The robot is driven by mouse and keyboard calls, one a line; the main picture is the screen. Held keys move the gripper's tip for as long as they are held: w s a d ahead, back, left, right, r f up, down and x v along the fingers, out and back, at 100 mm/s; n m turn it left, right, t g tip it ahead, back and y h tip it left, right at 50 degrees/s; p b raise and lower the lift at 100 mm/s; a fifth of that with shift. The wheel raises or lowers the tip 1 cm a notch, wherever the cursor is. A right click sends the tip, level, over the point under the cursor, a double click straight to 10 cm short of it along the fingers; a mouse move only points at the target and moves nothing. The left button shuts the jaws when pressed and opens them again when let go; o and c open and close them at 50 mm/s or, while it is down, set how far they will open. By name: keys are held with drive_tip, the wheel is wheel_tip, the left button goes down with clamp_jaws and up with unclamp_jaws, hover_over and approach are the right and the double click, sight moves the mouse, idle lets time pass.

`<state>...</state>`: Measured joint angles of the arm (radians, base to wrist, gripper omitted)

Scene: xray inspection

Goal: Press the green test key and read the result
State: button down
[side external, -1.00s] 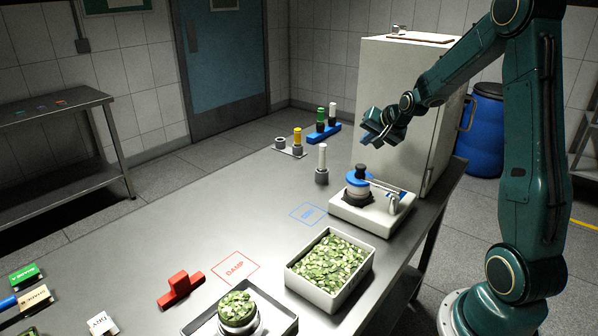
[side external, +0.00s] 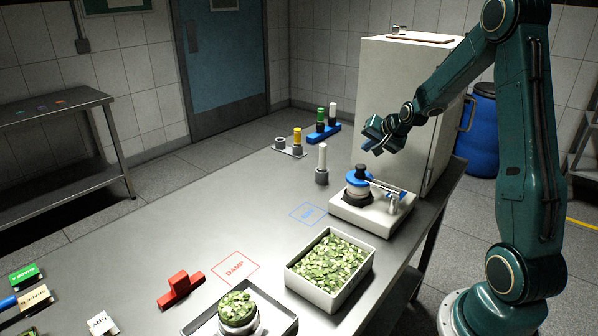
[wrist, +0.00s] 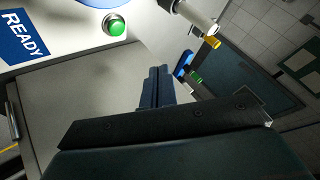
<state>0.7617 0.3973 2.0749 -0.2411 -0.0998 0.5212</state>
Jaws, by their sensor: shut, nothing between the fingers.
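The green test key (wrist: 115,26) is a round, domed green button in a pale ring on the white instrument (wrist: 75,50), at the upper left of the wrist view. A blue display reading READY (wrist: 24,36) is beside it. In the side view the instrument (side external: 372,217) stands on the bench, with a blue and dark round head; I cannot make out the key or display there. My gripper (side external: 368,146) is above and behind the instrument, apart from it. Its fingers (wrist: 158,72) are together and empty, and do not touch the key.
A tall pale cabinet (side external: 400,95) stands close behind my gripper. A white-topped cylinder (side external: 322,160) stands left of the instrument. A tray of green pieces (side external: 290,277) is in front. A blue rack (side external: 320,135) is further back. The bench's middle left is clear.

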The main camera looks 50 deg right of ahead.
drive_tip(key=shift+f, duration=3.55)
drive_tip(key=shift+f, duration=0.85)
idle(0.5)
drive_tip(key=shift+r, duration=0.85)
drive_tip(key=shift+r, duration=0.1)
drive_tip(key=shift+r, duration=2.4)
